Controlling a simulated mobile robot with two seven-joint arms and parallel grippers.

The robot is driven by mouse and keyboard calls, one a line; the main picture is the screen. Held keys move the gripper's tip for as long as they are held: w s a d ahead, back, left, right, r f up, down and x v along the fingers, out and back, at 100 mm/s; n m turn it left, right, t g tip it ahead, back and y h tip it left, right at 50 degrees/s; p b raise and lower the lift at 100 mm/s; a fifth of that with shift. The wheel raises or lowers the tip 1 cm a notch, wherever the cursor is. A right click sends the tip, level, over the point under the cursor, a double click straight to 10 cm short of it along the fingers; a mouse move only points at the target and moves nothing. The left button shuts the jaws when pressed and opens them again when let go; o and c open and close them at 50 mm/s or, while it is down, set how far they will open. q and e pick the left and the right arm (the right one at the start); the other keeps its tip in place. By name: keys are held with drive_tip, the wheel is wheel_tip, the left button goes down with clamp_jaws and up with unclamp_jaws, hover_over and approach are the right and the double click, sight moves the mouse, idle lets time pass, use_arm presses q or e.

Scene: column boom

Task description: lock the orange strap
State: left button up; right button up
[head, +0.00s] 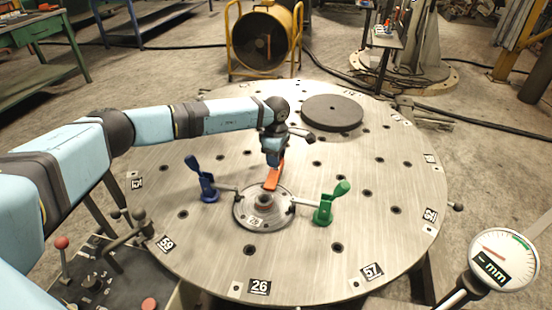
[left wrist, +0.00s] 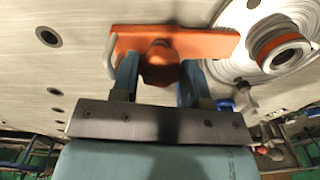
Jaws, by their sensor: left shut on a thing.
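The orange strap (head: 272,179) lies just behind the central hub of the round steel table. In the left wrist view the strap (left wrist: 210,43) is a flat bar with an orange knob (left wrist: 158,54) on it and a pale metal loop at its left end. My left gripper (head: 273,164) points down over the strap. Its blue fingers (left wrist: 158,76) stand on both sides of the knob and are shut on it. The strap's right end overlaps the round flange (left wrist: 222,70) in this view; whether it touches cannot be told. My right gripper is not in view.
A blue lever clamp (head: 207,186) stands left of the flange and a green one (head: 324,212) right of it. A dark disc (head: 333,112) lies at the back of the table. A dial gauge (head: 503,258) is at front right, a control panel (head: 92,284) at front left.

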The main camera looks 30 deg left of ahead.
use_arm(q)
drive_tip(key=shift+m, duration=0.6)
drive_tip(key=shift+m+b, duration=0.3)
drive_tip(key=shift+m, duration=0.3)
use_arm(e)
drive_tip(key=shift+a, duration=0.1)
use_arm(q)
drive_tip(key=o, duration=0.7)
drive_tip(key=shift+c, duration=0.2)
drive_tip(key=shift+r, duration=0.1)
wheel_tip(320, 180, up, 14)
drive_tip(key=p, duration=0.1)
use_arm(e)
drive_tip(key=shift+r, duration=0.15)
